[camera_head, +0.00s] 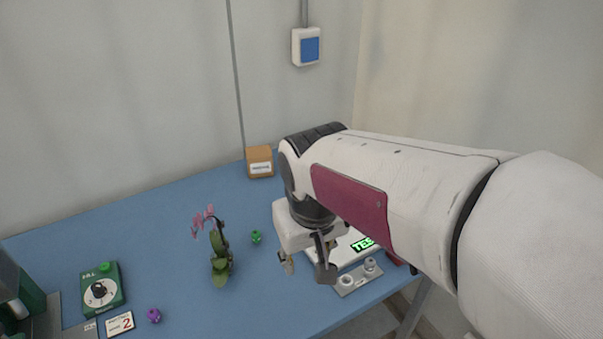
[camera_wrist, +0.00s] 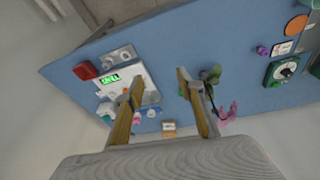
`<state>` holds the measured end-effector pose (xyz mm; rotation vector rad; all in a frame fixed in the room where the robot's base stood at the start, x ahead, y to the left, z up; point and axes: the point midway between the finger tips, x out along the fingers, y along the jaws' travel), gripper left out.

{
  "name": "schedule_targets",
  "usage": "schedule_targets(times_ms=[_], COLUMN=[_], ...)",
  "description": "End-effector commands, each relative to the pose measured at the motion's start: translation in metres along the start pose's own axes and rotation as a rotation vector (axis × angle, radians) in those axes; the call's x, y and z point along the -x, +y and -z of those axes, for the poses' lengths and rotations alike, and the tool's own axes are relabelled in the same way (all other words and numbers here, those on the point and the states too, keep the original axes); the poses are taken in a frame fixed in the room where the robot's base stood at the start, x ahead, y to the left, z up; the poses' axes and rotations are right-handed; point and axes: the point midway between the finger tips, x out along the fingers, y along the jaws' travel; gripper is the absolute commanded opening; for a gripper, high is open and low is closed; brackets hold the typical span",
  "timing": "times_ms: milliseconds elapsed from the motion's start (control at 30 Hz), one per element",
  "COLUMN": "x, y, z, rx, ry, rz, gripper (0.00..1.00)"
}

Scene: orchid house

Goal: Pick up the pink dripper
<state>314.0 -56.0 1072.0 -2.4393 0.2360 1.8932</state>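My gripper (camera_head: 306,268) is open and empty above the table's right part, right of the orchid. Its two fingers stand apart in the wrist view (camera_wrist: 158,77). My arm hides part of the right side.
A potted orchid (camera_head: 221,262) with pink flowers stands mid-table. A white tester with a green display (camera_head: 363,244) and a grey two-socket plate (camera_head: 357,278) lie near my gripper. A green dial box (camera_head: 110,288) and number card (camera_head: 120,324) are left. A brown box (camera_head: 260,162) stands behind.

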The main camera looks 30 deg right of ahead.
Motion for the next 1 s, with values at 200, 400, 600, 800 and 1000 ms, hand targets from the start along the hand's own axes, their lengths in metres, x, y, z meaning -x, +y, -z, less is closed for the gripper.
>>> schedule_targets(times_ms=[200, 400, 600, 800, 1000], x=[-0.020, -0.040, -0.063, -0.088, -0.111], y=[0.018, 0.036, 0.056, 0.076, 0.097], z=[0.030, 0.059, 0.089, 0.121, 0.155], rx=[-0.054, -0.111, -0.175, -0.248, -0.327], ry=[-0.028, -0.039, -0.039, -0.024, 0.010], rz=[-0.039, -0.076, -0.113, -0.150, -0.183], gripper=[0.38, 0.38, 0.38, 0.38, 0.38])
